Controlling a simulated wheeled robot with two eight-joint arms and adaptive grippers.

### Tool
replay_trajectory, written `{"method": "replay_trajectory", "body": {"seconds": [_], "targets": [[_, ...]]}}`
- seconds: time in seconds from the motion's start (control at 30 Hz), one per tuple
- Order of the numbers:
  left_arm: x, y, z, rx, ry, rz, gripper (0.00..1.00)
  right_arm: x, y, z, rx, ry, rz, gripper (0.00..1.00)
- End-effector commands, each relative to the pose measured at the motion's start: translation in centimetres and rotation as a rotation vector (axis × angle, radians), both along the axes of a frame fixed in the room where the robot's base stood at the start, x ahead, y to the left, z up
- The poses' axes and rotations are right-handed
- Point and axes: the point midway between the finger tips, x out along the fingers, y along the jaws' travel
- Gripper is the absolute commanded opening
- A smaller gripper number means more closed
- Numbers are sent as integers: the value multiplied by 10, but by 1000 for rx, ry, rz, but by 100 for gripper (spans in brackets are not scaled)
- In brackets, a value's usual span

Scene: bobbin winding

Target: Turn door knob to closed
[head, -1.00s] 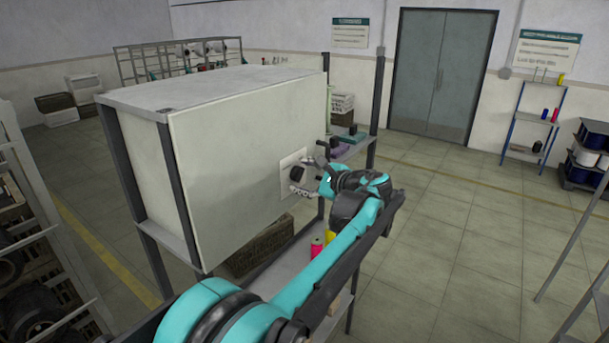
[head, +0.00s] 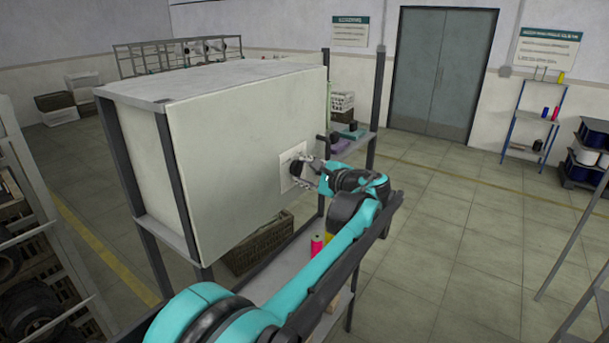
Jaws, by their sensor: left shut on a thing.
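The door knob (head: 296,167) is a small dark knob on a pale square plate (head: 287,184), set on the right part of the large off-white cabinet door (head: 225,150). The door lies flat against the front of the cabinet. My left gripper (head: 301,169), at the end of the teal and black arm, is shut on the knob from the right. The fingers partly cover the knob, so its exact angle is hard to tell. My right gripper is not in the head view.
Below the cabinet, a shelf holds a wicker basket (head: 258,246), a pink spool (head: 316,246) and a yellow spool (head: 328,239). A dark upright post (head: 378,105) stands behind my left arm. Open tiled floor (head: 480,240) lies to the right.

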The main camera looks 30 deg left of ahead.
Motion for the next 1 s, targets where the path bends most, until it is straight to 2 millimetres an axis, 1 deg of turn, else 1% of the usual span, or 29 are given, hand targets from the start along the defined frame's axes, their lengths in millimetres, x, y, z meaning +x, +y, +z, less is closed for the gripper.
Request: {"method": "replay_trajectory", "body": {"seconds": [0.03, 0.3, 1.0], "targets": [[-1, 0, -4, -2, -37, 0, 8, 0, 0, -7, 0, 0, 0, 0], [-1, 0, -5, -22, -290, 0, 8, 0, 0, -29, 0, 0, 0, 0], [0, 0, -6, -74, -951, 1, 8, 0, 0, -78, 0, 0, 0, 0]]}}
